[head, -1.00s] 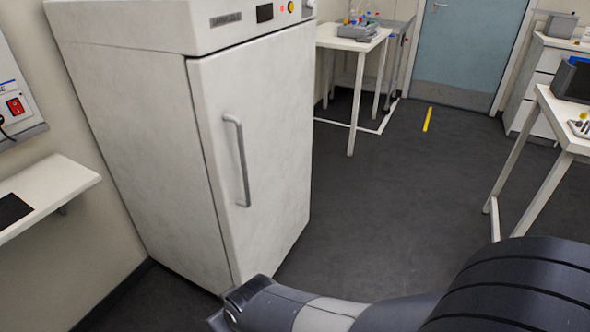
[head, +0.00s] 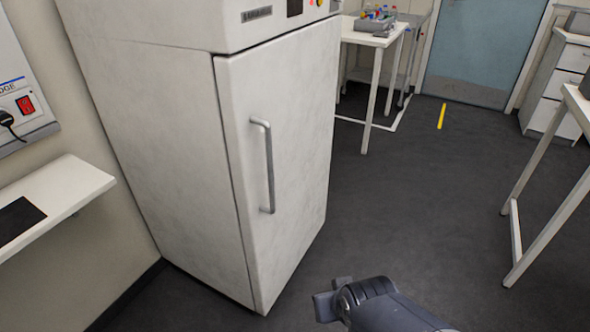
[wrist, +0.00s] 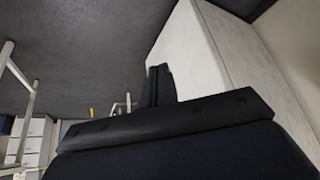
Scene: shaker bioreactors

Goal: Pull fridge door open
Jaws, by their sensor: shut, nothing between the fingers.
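The white fridge (head: 160,140) stands upright at the left of centre in the head view. Its door (head: 303,170) faces right and looks closed against the body. A grey vertical bar handle (head: 269,168) is on the door near its left edge. My gripper (head: 328,297) is low in the head view, below and right of the handle, apart from the door. Its jaws are shut and empty. In the wrist view the dark fingers (wrist: 158,84) are together, with a pale fridge side (wrist: 215,60) behind them. The handle is not visible there.
A white wall shelf (head: 60,195) and a wall panel with a red switch (head: 25,103) are at left. A small table (head: 372,38) stands behind the fridge, and a white table frame (head: 550,215) is at right. The dark floor (head: 420,210) between is clear.

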